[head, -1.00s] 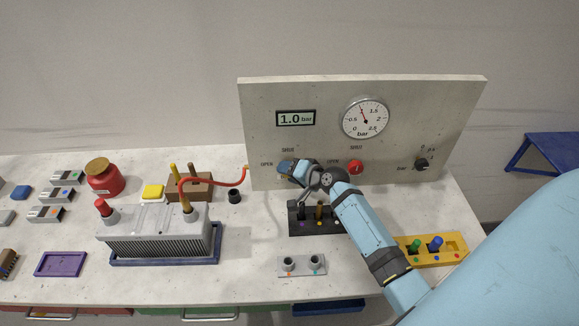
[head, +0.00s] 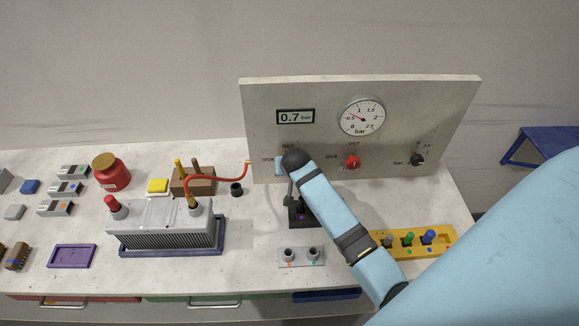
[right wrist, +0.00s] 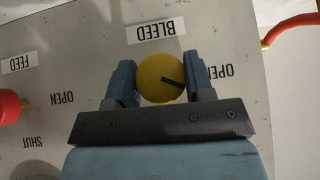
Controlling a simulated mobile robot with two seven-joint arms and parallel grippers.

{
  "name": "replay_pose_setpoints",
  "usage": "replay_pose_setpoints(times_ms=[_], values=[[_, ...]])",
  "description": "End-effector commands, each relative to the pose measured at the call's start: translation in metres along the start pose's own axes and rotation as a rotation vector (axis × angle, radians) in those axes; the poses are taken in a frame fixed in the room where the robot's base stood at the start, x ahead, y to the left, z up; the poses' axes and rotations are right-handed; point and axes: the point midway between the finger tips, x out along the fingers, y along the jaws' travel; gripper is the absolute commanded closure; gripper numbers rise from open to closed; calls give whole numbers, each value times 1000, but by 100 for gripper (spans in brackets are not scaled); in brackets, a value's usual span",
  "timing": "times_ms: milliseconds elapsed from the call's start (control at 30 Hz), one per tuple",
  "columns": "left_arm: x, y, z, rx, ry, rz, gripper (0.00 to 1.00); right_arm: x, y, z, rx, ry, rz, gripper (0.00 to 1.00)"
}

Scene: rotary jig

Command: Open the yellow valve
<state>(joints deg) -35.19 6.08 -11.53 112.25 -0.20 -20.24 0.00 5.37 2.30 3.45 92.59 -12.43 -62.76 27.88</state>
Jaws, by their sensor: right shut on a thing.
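The yellow valve (right wrist: 155,84) is a round knob with a black pointer line, under an upside-down BLEED label in the right wrist view. Its pointer aims right and slightly down, toward the side with the OPEN label. My right gripper (right wrist: 161,78) is shut on the knob, one blue finger on each side. In the head view my right forearm and wrist hide the knob; a light-blue part of the gripper (head: 280,166) shows against the panel (head: 400,130). My left gripper is not in view.
A red FEED valve (head: 352,162) and a black bar selector (head: 417,160) sit to the right. A finned grey block (head: 165,230) and a yellow rack (head: 445,250) stand on the bench.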

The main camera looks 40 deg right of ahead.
Motion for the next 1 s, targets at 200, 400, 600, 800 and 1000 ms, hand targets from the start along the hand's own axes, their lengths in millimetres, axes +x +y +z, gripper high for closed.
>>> replay_pose_setpoints(times_ms=[200,400,600,800,1000], values=[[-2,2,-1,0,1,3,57,0,-3,-1,-122,-11,153,76],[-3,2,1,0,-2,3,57,0,-2,-1,-215,-21,273,76],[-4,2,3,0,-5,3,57,0,-2,-1,-279,-28,357,76],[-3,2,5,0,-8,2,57,0,-2,0,-315,-33,402,76],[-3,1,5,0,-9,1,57,0,-2,0,-328,-34,419,76]])
